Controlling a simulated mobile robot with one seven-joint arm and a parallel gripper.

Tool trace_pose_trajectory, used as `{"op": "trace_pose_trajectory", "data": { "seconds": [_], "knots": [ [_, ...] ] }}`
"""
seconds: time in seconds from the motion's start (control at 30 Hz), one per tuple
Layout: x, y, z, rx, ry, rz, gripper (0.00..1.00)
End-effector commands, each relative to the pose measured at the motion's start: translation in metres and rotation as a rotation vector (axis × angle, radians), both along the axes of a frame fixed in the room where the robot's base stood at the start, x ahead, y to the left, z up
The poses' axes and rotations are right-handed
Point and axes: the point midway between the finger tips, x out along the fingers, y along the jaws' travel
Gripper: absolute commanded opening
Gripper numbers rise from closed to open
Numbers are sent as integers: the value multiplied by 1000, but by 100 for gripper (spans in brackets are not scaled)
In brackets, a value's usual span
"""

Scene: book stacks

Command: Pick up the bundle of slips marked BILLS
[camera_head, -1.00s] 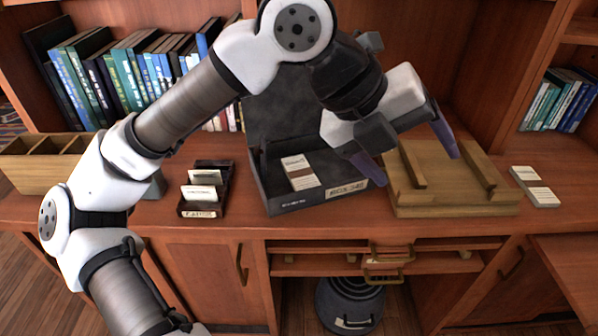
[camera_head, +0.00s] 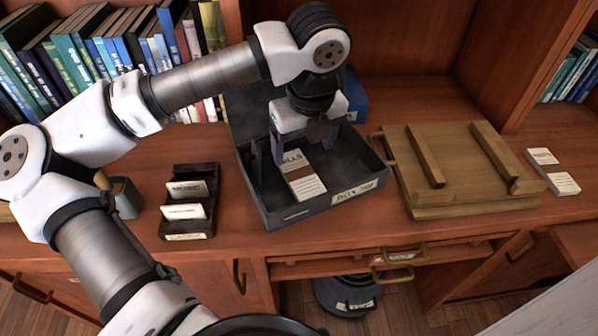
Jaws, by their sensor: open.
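The bundle of slips marked BILLS (camera_head: 302,176) lies flat inside the open dark box (camera_head: 301,211), with a brown band around its middle. The box stands on the wooden counter, its front label reading BOX and a number I cannot read surely. My gripper (camera_head: 304,160) is open and points down into the box, over the far end of the bundle. One finger shows at the left of the bundle and the other at its right, near the far end. I cannot tell whether either finger touches the bundle or how high the fingertips are.
A dark card tray (camera_head: 190,234) with upright cards stands left of the box. A wooden board with two rails (camera_head: 462,160) lies to the right, close to the box. Small white card stacks (camera_head: 562,184) lie at far right. Books (camera_head: 75,50) line the back left.

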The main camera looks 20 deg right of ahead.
Motion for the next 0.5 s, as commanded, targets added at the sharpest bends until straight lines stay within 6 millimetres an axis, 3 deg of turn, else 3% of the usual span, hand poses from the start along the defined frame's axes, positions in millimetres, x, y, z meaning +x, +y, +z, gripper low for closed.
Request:
{"op": "trace_pose_trajectory", "data": {
  "seconds": [0.5],
  "knots": [
    [7,3,-54,-2,3,-1,78]
  ]
}}
